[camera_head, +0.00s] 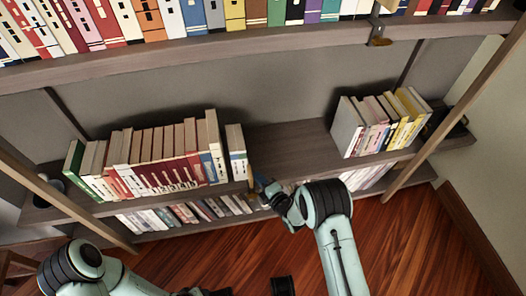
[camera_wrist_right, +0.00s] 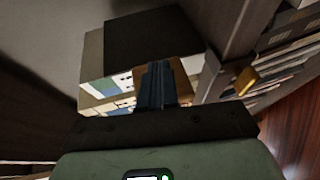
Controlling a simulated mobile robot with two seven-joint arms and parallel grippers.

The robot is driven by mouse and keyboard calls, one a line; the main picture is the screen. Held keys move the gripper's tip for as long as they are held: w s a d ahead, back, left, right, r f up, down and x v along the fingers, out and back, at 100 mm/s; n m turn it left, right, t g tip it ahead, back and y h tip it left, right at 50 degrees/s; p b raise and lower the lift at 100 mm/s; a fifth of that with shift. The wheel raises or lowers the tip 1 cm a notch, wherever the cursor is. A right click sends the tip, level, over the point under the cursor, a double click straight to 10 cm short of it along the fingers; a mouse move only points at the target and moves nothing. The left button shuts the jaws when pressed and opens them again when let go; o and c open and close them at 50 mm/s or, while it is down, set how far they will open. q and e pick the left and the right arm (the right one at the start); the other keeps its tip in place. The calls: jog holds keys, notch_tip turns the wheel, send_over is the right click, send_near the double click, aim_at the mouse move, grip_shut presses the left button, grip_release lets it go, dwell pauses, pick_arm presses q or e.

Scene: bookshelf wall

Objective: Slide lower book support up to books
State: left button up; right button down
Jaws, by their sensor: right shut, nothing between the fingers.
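The lower book support (camera_head: 251,179) is a thin brown-orange piece at the right end of the left row of books (camera_head: 165,160) on the middle shelf. It also shows in the right wrist view (camera_wrist_right: 180,77), partly hidden behind my fingers. My right gripper (camera_head: 263,182) is shut and empty, just right of the support at the shelf's front edge. In the right wrist view its dark fingers (camera_wrist_right: 157,82) point at the support and the book ends; whether they touch cannot be told. My left arm is at the lower left, its gripper not clearly visible.
A second group of books (camera_head: 380,122) leans at the right of the middle shelf (camera_head: 290,137), with bare shelf between. A lower shelf holds more books (camera_head: 195,212). The upper shelf (camera_head: 190,50) overhangs, with a bracketed support (camera_head: 380,41) on it. Wooden uprights flank the shelves.

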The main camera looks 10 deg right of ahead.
jog(key=shift+a, duration=1.2)
pick_arm(q)
jog(key=shift+f, duration=0.15)
pick_arm(e)
jog(key=shift+d, duration=2.15)
pick_arm(q)
jog(key=r+p, duration=0.1)
jog(key=d+r+p, duration=0.1)
jog(key=r, duration=0.1)
jog(key=d+r, duration=0.1)
jog(key=shift+w+d+r+p, duration=0.1)
jog(key=shift+w+r+p, duration=0.15)
jog(key=shift+p, duration=0.15)
pick_arm(e)
jog(key=v, duration=1.3)
jog(key=shift+s, duration=0.2)
